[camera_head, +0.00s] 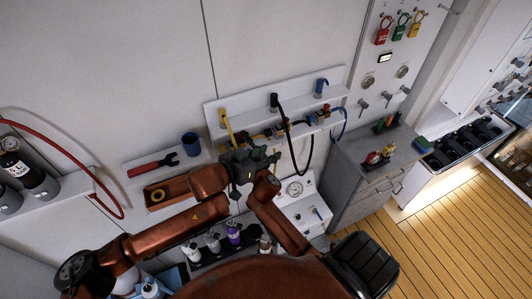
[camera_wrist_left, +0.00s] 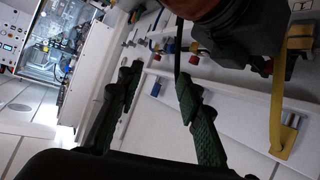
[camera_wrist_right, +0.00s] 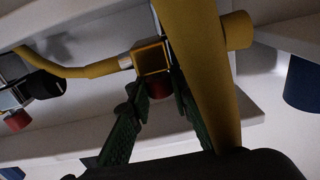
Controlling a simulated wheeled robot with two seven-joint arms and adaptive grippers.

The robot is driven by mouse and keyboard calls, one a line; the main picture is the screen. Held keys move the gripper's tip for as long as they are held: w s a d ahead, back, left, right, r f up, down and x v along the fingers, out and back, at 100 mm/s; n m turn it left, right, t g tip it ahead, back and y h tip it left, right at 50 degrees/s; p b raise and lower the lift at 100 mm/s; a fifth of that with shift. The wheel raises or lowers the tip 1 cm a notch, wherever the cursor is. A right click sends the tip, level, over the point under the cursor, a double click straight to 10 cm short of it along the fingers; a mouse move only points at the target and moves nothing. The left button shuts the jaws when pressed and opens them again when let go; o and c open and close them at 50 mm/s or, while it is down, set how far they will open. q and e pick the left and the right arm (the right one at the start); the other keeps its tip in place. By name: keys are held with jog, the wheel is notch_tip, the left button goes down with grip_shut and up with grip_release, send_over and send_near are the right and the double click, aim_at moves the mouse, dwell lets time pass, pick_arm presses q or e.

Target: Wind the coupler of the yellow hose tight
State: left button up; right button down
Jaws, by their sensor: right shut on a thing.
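The yellow hose (camera_head: 227,123) hangs at the left of the white wall panel; it also crosses the right wrist view (camera_wrist_right: 200,60) close to the camera. A square yellow coupler (camera_wrist_right: 151,58) sits at the tips of my right gripper (camera_wrist_right: 158,84). The fingers partly hide the coupler. My left gripper (camera_head: 262,155) is in front of the panel; in the left wrist view its green fingers (camera_wrist_left: 160,85) are apart, open and empty. The right gripper is hard to separate in the head view.
A black hose (camera_head: 307,150) hangs right of the yellow one, and a blue hose (camera_head: 345,122) farther right. A blue cup (camera_head: 191,144) and red wrench (camera_head: 150,165) are on the left shelf. Bottles (camera_head: 233,232) stand below. A grey cabinet (camera_head: 350,175) is at the right.

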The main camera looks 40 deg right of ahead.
pick_arm(q)
jog(key=shift+o, duration=0.8)
jog(key=w+a+m+t, duration=0.1)
jog(key=w+a+t, duration=0.1)
jog(key=w, duration=0.3)
jog(key=shift+w+a, duration=0.3)
jog(key=shift+a, duration=0.05)
jog(key=m+t, duration=0.4)
jog(key=m, duration=0.6)
send_near(221, 151)
jog(key=shift+y, duration=0.3)
jog(key=x, duration=1)
jog(key=shift+w+d, duration=0.2)
jog(key=shift+d, duration=0.1)
